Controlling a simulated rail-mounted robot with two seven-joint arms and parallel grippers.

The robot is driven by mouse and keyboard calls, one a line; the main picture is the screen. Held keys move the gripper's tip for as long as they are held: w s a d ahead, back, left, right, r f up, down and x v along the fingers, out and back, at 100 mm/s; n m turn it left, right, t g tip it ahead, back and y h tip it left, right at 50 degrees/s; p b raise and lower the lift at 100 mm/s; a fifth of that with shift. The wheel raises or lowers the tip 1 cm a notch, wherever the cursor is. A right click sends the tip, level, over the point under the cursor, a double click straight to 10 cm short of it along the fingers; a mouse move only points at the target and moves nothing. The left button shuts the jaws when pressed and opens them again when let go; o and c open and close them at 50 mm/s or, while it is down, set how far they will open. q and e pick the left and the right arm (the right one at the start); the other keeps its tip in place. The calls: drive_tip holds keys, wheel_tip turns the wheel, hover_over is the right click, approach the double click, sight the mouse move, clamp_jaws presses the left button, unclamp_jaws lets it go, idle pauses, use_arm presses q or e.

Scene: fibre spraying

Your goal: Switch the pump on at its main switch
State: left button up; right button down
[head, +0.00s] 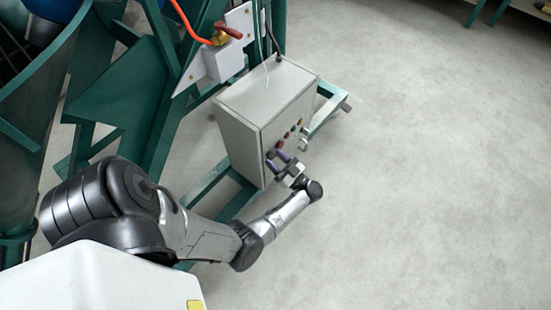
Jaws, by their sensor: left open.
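The pump's grey control box (265,97) stands on the green frame, and its front panel faces right. A row of small coloured buttons (287,136) runs along the panel. My left gripper (276,160) is open, with its purplish fingers close to the lower left part of the panel. I cannot tell whether the fingers touch it. The main switch cannot be made out clearly; the gripper may cover it. My right gripper is not in view.
The concrete floor (430,150) to the right is clear.

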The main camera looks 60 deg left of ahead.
use_arm(q)
drive_tip(key=c, duration=0.6)
drive_tip(key=shift+r+m+t+p, duration=0.2)
drive_tip(key=shift+m+t+p, duration=0.2)
drive_tip(key=shift+m+p, duration=0.45)
drive_tip(key=shift+c, duration=0.2)
drive_tip(key=m+t+p, duration=0.2)
drive_tip(key=m+p, duration=0.1)
drive_tip(key=m, duration=0.1)
drive_tip(key=m+t+p, duration=0.2)
drive_tip(key=m+p, duration=0.2)
drive_tip(key=m+t+p, duration=0.2)
drive_tip(key=m+p, duration=0.1)
drive_tip(key=m, duration=0.2)
drive_tip(key=shift+s+d+r, duration=0.1)
drive_tip(key=shift+s+r, duration=0.05)
drive_tip(key=m+t+h+p, duration=0.1)
drive_tip(key=m+p, duration=0.2)
drive_tip(key=m, duration=0.1)
drive_tip(key=shift+m+t+h+p, duration=0.65)
drive_tip(key=shift+m+p, duration=0.75)
drive_tip(key=shift+m, duration=0.35)
drive_tip(key=o, duration=0.6)
